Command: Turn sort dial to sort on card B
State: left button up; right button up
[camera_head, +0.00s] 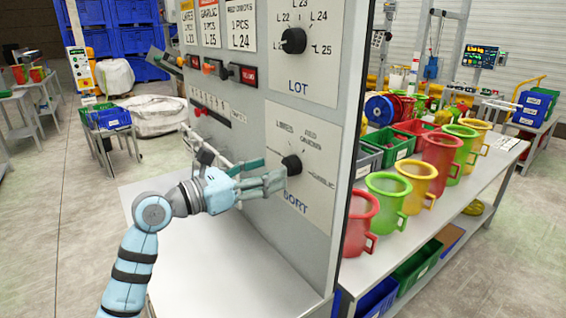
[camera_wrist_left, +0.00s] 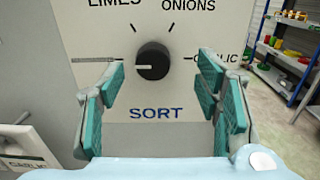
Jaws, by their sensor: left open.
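The black SORT dial (camera_head: 291,165) sits low on the grey panel, with labels for limes, red onions and garlic around it. In the left wrist view the dial (camera_wrist_left: 153,61) shows a pale mark pointing left, toward a tick whose label I cannot read. My left gripper (camera_head: 266,178) is open in front of the dial. Its teal fingers (camera_wrist_left: 160,85) stand left and right of the dial, apart from it. Cards hang at the panel's top: a yellow one (camera_head: 188,22), a garlic card (camera_head: 209,22) and a red onions card (camera_head: 242,25). Their letters are not visible.
The LOT dial (camera_head: 294,40) is above, and a row of buttons (camera_head: 242,74) is on the panel's left. A pale shelf (camera_head: 235,280) lies below my left arm. To the right, a table holds colored cups (camera_head: 386,200) and bins.

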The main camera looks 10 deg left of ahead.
aim_at(286, 166)
pick_arm(q)
jog(key=w+d, duration=0.1)
jog(key=w, duration=0.1)
jog(key=w+d+f, duration=0.1)
jog(key=w, duration=0.1)
jog(key=w+d, duration=0.1)
jog(key=w, duration=0.1)
jog(key=shift+f, duration=0.2)
jog(key=shift+d, duration=0.1)
jog(key=shift+s+r, duration=0.3)
jog(key=shift+s, duration=0.3)
jog(key=shift+c, duration=0.6)
jog(key=c, duration=0.3)
jog(key=shift+w+f, duration=0.1)
jog(key=shift+w, duration=0.1)
jog(key=c, duration=0.7)
pick_arm(e)
jog(key=shift+w, duration=1.05)
jog(key=shift+r, duration=0.1)
